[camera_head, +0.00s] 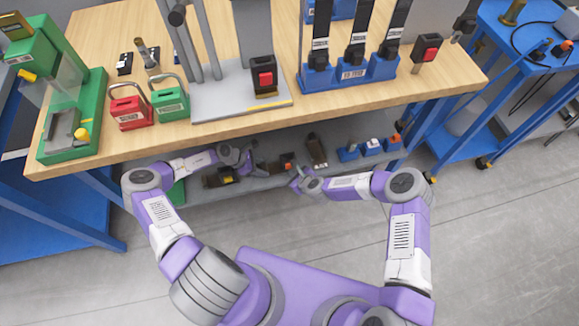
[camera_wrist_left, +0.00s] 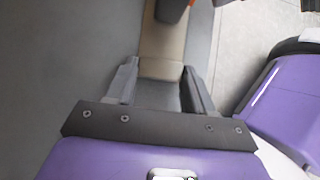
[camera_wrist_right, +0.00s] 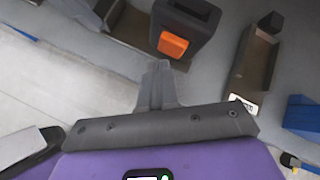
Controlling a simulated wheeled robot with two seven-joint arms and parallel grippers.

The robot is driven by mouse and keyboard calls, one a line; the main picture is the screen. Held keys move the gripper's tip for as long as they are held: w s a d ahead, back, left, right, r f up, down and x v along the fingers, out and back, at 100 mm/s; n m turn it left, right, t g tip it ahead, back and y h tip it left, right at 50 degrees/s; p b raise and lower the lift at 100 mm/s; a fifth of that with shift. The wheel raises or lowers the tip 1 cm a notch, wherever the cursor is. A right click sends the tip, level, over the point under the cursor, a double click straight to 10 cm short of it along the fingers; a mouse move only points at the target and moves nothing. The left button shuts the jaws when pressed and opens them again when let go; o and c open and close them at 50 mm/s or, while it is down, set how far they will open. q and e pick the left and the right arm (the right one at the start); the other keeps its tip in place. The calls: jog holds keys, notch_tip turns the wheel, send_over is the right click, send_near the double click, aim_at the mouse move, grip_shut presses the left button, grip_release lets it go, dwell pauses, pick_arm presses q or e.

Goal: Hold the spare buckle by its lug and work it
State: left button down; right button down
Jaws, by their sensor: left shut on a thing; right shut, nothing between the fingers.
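The spare buckle (camera_head: 286,158) is a dark block with an orange button on the lower shelf under the bench. The right wrist view shows its body (camera_wrist_right: 190,18) and orange button (camera_wrist_right: 173,45) close up. My left gripper (camera_head: 246,158) is shut on its tan lug (camera_wrist_left: 162,67), which runs between the fingers in the left wrist view; only the buckle's edge shows there at the top. My right gripper (camera_wrist_right: 158,68) is shut and empty, its fingertips just short of the orange button; I cannot tell whether they touch it.
Brown open trays (camera_head: 316,150) (camera_wrist_right: 252,62) lie on the shelf, one holding a dark item. Blue blocks with coloured buttons (camera_head: 371,147) stand to the right. The bench top (camera_head: 225,130) overhangs the shelf and carries red and green locks and a row of belt buckles.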

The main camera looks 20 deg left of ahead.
jog(key=shift+s+d, duration=0.1)
jog(key=shift+s+d, duration=0.45)
jog(key=shift+s, duration=0.25)
jog(key=shift+s+d, duration=0.4)
jog(key=shift+s, duration=0.35)
jog(key=shift+s+d, duration=0.45)
jog(key=shift+s, duration=0.25)
pick_arm(q)
jog(key=shift+c, duration=1.7)
grip_release()
jog(key=v, duration=0.7)
jog(key=s+d+p, duration=0.7)
jog(key=s+p, duration=0.3)
jog(key=s, duration=0.2)
jog(key=shift+r, duration=0.2)
pick_arm(e)
notch_tip(320, 180, up, 10)
